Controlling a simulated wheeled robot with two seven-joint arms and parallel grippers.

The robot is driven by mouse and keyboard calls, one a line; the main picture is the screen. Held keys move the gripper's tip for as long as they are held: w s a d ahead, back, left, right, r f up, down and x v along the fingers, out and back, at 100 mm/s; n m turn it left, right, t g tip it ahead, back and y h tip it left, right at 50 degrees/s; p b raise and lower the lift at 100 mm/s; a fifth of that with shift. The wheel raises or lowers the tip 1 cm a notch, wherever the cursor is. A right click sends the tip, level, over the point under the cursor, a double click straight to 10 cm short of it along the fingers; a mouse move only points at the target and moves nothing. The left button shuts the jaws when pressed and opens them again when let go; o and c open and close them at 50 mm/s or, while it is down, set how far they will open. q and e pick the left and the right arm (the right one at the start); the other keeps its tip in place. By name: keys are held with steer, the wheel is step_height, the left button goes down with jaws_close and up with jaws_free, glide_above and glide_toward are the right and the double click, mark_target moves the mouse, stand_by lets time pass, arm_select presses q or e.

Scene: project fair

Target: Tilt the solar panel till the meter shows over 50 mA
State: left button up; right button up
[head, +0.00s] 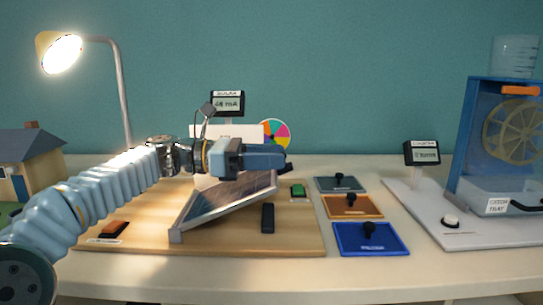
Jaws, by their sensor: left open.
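The solar panel (222,208) stands tilted on a wooden board (290,238), its low edge towards the front left and its upper edge at the back right. My left gripper (286,163) reaches in from the left and is open just above the panel's upper edge. I cannot tell whether it touches the panel. The meter (228,103) behind the arm is labelled SOLAR and shows a mA reading that ends in 8; its first digit is too small to read surely. My right gripper is not in view.
A lit lamp (60,52) leans over from the left. Several coloured plates with black knobs, including a blue one (370,239), lie right. A water-wheel tank (490,130) stands far right.

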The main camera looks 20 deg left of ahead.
arm_select(q)
steer(key=shift+d, duration=0.25)
jaws_close()
steer(key=shift+s+a+r+t+h, duration=0.2)
steer(key=shift+a+r+h, duration=0.4)
steer(key=shift+a+r, duration=0.25)
steer(key=shift+s+a+r+t+h, duration=0.1)
steer(key=shift+s+a+r+h, duration=0.05)
steer(key=shift+a+r+h, duration=0.65)
jaws_free()
steer(key=shift+d+r, duration=0.1)
steer(key=shift+d, duration=0.05)
